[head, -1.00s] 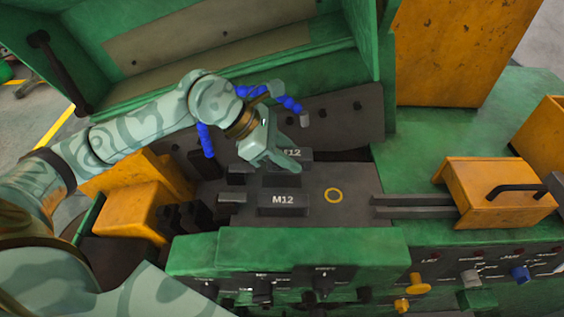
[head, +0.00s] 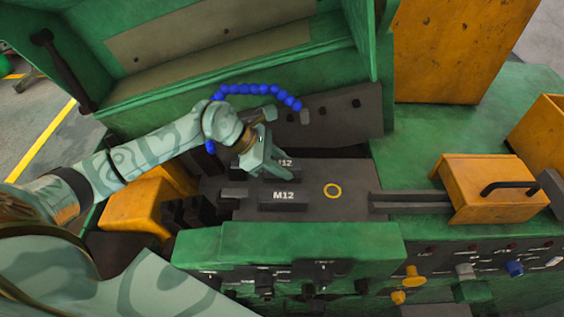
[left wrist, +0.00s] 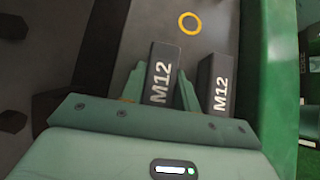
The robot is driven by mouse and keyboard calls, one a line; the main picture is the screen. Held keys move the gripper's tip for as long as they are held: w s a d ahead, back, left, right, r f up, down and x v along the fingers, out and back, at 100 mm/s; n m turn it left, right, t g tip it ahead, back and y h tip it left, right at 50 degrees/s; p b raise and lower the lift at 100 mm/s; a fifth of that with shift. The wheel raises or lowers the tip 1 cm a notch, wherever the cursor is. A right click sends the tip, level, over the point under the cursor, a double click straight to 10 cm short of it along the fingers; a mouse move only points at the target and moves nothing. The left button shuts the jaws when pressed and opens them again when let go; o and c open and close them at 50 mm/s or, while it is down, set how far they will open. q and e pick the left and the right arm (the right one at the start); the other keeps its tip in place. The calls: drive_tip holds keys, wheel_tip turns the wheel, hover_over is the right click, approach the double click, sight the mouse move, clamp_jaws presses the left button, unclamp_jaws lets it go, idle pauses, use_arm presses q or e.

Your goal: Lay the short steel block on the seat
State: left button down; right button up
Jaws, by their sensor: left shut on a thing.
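My left gripper (head: 266,168) is shut on a dark steel block marked M12 (head: 285,163), over the dark bed of the machine. In the left wrist view this block (left wrist: 164,68) lies between the two fingers (left wrist: 160,84). A second dark block marked M12 (head: 283,200) lies in front of it on the bed, and right of it in the left wrist view (left wrist: 217,84). A yellow ring (head: 332,191) is marked on the bed to the right. I cannot tell whether the held block touches the bed. My right gripper is not in view.
Two dark bars (head: 410,202) reach in from an orange handled block (head: 488,187) at the right. A blue jointed hose (head: 255,89) arches behind my left gripper. A green housing (head: 300,243) edges the front. The bed around the ring is clear.

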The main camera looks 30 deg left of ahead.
use_arm(q)
drive_tip(key=shift+s+f+b, duration=0.1)
drive_tip(key=shift+f+b, duration=0.45)
drive_tip(key=c, duration=1)
unclamp_jaws()
drive_tip(key=shift+s+f, duration=0.1)
drive_tip(key=shift+f, duration=0.05)
drive_tip(key=shift+c, duration=0.2)
drive_tip(key=shift+r+p, duration=0.7)
drive_tip(key=shift+p, duration=0.1)
drive_tip(key=b+v, duration=0.3)
drive_tip(key=v, duration=0.7)
drive_tip(key=shift+a+r, duration=0.1)
drive_tip(key=shift+a, duration=0.25)
drive_tip(key=shift+s+a+r+b, duration=0.15)
drive_tip(key=shift+a+r+b, duration=0.2)
drive_tip(key=shift+r, duration=0.3)
